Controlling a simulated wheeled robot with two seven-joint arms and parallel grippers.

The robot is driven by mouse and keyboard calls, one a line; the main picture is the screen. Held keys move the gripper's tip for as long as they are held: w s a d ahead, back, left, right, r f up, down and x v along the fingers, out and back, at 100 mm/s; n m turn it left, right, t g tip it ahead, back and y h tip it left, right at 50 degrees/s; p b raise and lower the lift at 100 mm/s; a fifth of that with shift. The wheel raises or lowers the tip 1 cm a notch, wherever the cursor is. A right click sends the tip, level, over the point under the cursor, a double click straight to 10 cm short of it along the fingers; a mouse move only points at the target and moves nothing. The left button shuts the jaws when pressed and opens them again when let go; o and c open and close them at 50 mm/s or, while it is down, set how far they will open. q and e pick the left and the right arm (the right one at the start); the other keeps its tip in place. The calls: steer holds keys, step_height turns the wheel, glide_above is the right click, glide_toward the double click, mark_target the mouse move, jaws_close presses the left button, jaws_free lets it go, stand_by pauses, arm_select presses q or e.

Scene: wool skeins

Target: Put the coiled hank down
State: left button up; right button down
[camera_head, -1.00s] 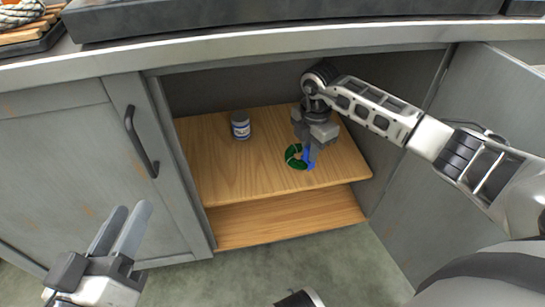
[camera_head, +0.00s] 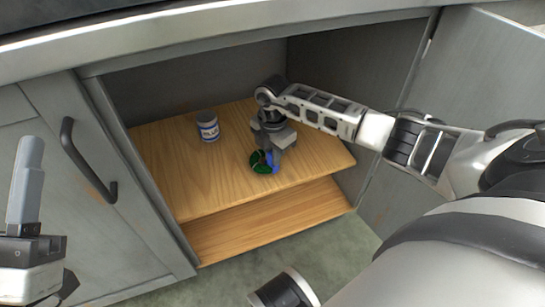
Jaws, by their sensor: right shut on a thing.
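The coiled hank (camera_head: 261,167) is a small dark green ring on the upper wooden shelf (camera_head: 205,185) inside the open cabinet. My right gripper (camera_head: 271,163) reaches in from the right and points down at the hank. Its blue fingertips are shut on the hank's right side. The hank is at shelf level; I cannot tell whether its full weight rests on the wood. The gripper covers part of the hank. My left gripper (camera_head: 28,190) is at the left edge, outside the cabinet, partly cut off, with no thing seen at it.
A white and blue can (camera_head: 207,126) stands on the shelf, left of the hank. A lower shelf (camera_head: 265,222) lies below. The closed door with a dark handle (camera_head: 86,160) is left; the open door (camera_head: 470,75) is right. The front left of the upper shelf is clear.

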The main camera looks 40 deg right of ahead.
steer(key=shift+f, duration=0.15)
steer(key=c, duration=1.4)
jaws_free()
